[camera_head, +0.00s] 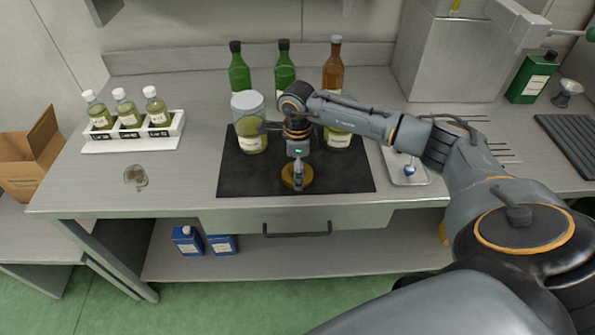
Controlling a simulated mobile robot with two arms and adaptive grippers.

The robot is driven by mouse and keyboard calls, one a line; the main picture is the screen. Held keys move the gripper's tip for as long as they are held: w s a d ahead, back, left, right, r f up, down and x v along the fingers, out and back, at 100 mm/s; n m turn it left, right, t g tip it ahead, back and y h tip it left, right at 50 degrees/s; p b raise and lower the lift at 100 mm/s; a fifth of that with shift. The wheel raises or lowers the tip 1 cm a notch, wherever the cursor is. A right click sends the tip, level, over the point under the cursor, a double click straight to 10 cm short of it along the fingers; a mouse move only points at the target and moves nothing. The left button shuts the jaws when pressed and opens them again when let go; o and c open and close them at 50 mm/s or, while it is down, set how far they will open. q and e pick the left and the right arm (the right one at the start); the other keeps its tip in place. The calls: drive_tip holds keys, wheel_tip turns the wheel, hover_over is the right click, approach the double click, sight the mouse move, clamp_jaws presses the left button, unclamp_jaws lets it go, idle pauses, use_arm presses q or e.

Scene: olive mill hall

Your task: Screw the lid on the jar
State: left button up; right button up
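A gold-coloured lid (289,181) lies near the front middle of the dark mat (350,181). My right gripper (298,183) points down at the lid from above, its fingertips at or just over it. The fingers are seen edge-on, so I cannot tell whether they grip it. A glass jar (252,140) with a label and greenish contents stands upright at the mat's back left, with a pale upper part. A second labelled jar (338,138) stands behind my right arm, its top hidden. My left gripper is not in view.
Two green bottles (239,72) and a brown bottle (333,66) stand behind the mat. A white rack (133,137) with 3 small bottles is at the left, a small glass dish (136,177) in front of it. A light tray (403,172) lies right of the mat.

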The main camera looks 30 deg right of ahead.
drive_tip(key=c, duration=0.9)
drive_tip(key=shift+c, duration=0.2)
drive_tip(key=shift+r+b, duration=0.4)
drive_tip(key=shift+r, duration=0.05)
wheel_tip(320, 180, up, 3)
drive_tip(key=shift+s+a+f+b, duration=0.1)
drive_tip(key=shift+s+f+b, duration=0.1)
drive_tip(key=shift+b, duration=0.5)
drive_tip(key=s+a+r+b, duration=0.3)
drive_tip(key=s+a+r, duration=0.4)
drive_tip(key=s+r, duration=0.2)
drive_tip(key=s, duration=0.2)
drive_tip(key=shift+s+r+b, duration=0.3)
drive_tip(key=shift+b, duration=0.05)
drive_tip(key=shift+a, duration=0.1)
